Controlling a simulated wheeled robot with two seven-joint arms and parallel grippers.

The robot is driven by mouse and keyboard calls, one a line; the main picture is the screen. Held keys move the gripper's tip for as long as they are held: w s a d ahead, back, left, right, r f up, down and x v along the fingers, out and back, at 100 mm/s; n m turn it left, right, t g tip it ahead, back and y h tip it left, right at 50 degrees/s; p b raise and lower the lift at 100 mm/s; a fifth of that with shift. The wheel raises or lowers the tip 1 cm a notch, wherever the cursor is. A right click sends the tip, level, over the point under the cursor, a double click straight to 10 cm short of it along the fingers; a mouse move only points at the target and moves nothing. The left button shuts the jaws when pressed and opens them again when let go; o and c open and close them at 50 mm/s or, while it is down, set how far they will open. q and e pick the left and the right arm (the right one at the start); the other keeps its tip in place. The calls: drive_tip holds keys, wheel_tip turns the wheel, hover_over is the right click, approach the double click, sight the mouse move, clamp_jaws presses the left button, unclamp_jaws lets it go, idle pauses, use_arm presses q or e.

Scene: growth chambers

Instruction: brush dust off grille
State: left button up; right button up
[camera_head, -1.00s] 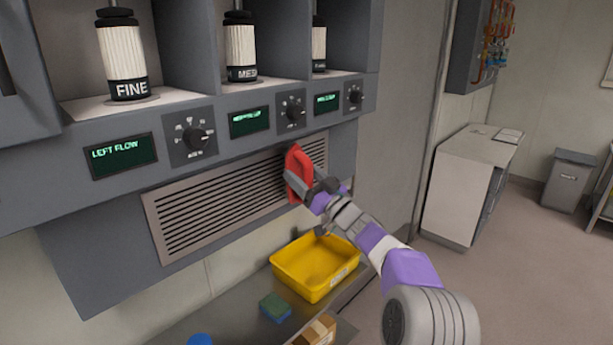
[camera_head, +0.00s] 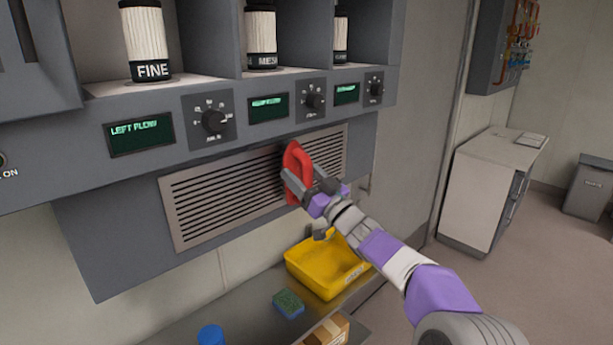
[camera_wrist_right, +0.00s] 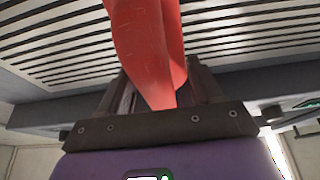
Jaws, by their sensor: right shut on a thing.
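The grille (camera_head: 225,195) is a wide slatted panel on the grey cabinet front, below the dials and displays. My right gripper (camera_head: 300,183) is shut on a red brush (camera_head: 296,160) and holds it upright against or just in front of the grille, right of its middle. In the right wrist view the red brush (camera_wrist_right: 148,45) stands between the fingers, with the grille slats (camera_wrist_right: 60,45) behind it. The brush's far side is hidden, so I cannot tell whether it touches the slats. Dust is not clearly visible. My left gripper is not in view.
Below the grille, a metal bench (camera_head: 240,318) bears a yellow bin (camera_head: 318,275), a green and blue sponge (camera_head: 288,304), a cardboard box (camera_head: 328,328) and a blue round object (camera_head: 210,335). Filter cylinders (camera_head: 147,40) stand in the bays above. A white cabinet (camera_head: 485,200) stands right.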

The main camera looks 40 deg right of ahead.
drive_tip(key=a+b, duration=0.2)
drive_tip(key=a, duration=0.2)
drive_tip(key=a+b, duration=0.3)
drive_tip(key=a, duration=0.2)
drive_tip(key=s+a+b, duration=0.1)
drive_tip(key=a+b, duration=0.2)
drive_tip(key=a, duration=0.1)
drive_tip(key=shift+a, duration=0.25)
idle(0.7)
drive_tip(key=s, duration=0.6)
drive_tip(key=shift+d, duration=0.3)
drive_tip(key=shift+s+d, duration=0.1)
drive_tip(key=shift+s, duration=1.4)
